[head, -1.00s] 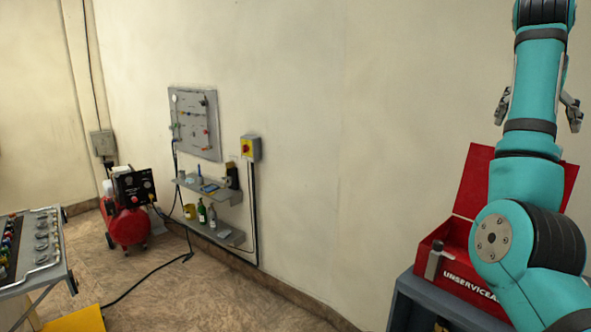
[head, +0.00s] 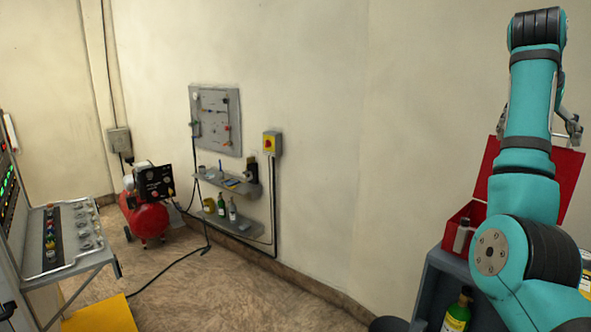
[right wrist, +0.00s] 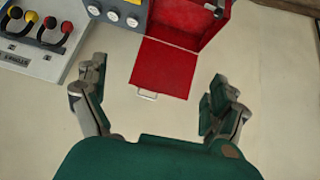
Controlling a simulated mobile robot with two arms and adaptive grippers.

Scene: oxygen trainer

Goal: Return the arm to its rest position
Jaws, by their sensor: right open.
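My right arm (head: 533,130) stands raised at the right of the head view, in front of the wall. Its gripper is mostly hidden behind the arm there, with finger parts showing on both sides. In the right wrist view my right gripper (right wrist: 157,77) is open, its two fingers well apart with nothing between them in its grasp. Beyond the fingers lies the open lid of a red box (right wrist: 165,68). My left gripper is in no view.
The red box (head: 465,222) sits open on a grey stand (head: 430,290) beside my arm, with a green bottle (head: 457,312) below. A control console (head: 70,240) is at left, a red compressor (head: 148,218) and wall shelves (head: 230,185) farther back. The floor between is mostly clear.

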